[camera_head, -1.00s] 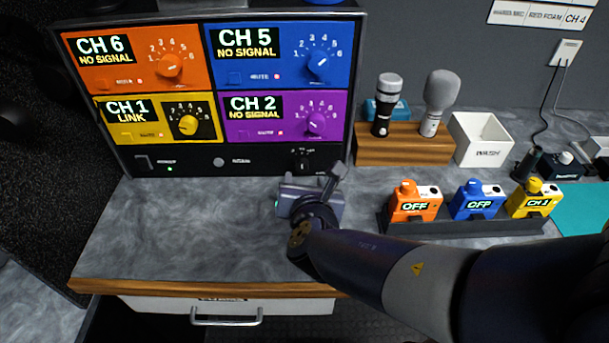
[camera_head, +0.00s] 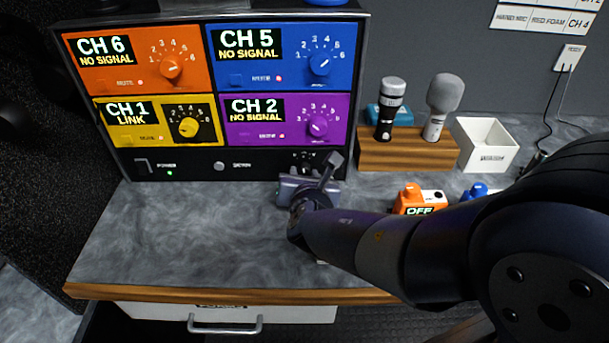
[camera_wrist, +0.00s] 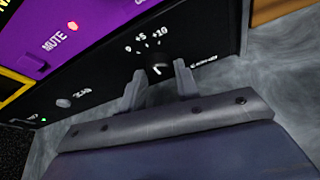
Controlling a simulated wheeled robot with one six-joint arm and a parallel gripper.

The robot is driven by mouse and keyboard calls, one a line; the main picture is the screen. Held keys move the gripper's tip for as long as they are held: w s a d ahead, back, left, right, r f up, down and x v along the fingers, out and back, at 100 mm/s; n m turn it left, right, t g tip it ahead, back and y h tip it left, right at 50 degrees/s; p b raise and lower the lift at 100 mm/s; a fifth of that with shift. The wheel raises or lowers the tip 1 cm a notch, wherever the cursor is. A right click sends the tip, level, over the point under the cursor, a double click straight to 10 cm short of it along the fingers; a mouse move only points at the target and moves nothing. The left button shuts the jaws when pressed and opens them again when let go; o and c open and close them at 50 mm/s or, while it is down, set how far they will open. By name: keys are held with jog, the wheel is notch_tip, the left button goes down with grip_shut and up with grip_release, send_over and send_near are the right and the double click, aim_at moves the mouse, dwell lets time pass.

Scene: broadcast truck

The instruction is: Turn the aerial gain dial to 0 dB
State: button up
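The aerial gain dial (camera_wrist: 157,66) is a small black knob low on the rack's black bottom strip, marked 0, +5 and +10 in the wrist view. Its pointer is too small to read with certainty. In the head view the dial (camera_head: 306,157) shows just beyond my gripper (camera_head: 308,172), which partly covers that area. In the wrist view my gripper (camera_wrist: 157,80) is open, with one finger on each side of the dial. Gaps show between the fingers and the knob, and I see no clear contact.
The rack's purple CH 2 module (camera_head: 285,120) is above the dial. A wooden stand (camera_head: 405,151) with two microphones and a white bin (camera_head: 487,147) are to the right. An orange pack (camera_head: 413,199) sits near my arm. The left countertop (camera_head: 170,235) is clear.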

jog(key=c, duration=0.6)
jog(key=shift+o, duration=0.2)
jog(key=shift+r+p, duration=0.1)
jog(key=shift+p, duration=0.2)
jog(key=shift+a+n+h+p, duration=0.1)
jog(key=shift+n+h+p, duration=0.5)
jog(key=shift+p, duration=0.25)
jog(key=shift+a+n+h+p, duration=0.1)
jog(key=shift+n+h+p, duration=0.8)
jog(key=shift+n+p, duration=0.4)
jog(key=o, duration=1)
